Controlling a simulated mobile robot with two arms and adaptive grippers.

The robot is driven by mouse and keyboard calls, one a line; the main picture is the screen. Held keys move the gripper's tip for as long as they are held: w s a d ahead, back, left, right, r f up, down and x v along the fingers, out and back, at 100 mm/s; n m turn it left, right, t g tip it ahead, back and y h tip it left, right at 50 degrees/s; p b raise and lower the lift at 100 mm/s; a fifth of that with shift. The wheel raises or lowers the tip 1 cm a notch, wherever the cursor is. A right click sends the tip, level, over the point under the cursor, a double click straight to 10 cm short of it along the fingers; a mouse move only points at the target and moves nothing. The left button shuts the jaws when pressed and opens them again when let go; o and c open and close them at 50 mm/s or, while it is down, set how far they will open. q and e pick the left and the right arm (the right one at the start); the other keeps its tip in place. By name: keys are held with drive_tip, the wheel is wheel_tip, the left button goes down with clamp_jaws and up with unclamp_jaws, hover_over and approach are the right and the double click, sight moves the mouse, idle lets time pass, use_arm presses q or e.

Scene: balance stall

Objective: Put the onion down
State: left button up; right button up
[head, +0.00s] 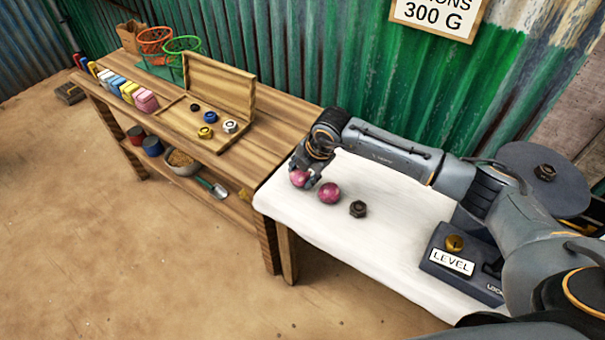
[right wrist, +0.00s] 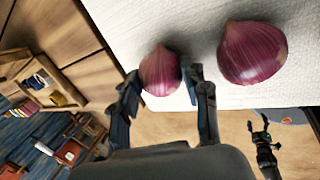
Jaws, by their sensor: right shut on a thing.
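My right gripper (head: 305,181) is over the far left part of the white-covered table (head: 316,226), with its fingers shut around a purple-red onion (head: 299,177). In the right wrist view the held onion (right wrist: 160,71) sits between the two fingertips (right wrist: 163,82). I cannot tell whether it touches the white cover. A second, similar onion (head: 329,193) lies on the cover just right of the gripper, apart from the held one. It looks larger in the right wrist view (right wrist: 252,52). A dark claw-like part, apparently my left gripper (right wrist: 265,142), shows at lower right there; its jaws are unclear.
A dark hex nut (head: 358,209) lies right of the onions. A scale with a LEVEL label (head: 452,262) stands at the table's right. A wooden bench (head: 275,138) adjoins on the left, with an open box (head: 220,84) of weights. The cover's front middle is clear.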

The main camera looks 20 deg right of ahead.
drive_tip(key=shift+f, duration=0.2)
drive_tip(key=o, duration=1.2)
drive_tip(key=shift+r, duration=0.1)
drive_tip(key=shift+r, duration=0.2)
drive_tip(key=v, duration=1.2)
drive_tip(key=shift+b, duration=0.35)
drive_tip(key=shift+d+f, duration=0.1)
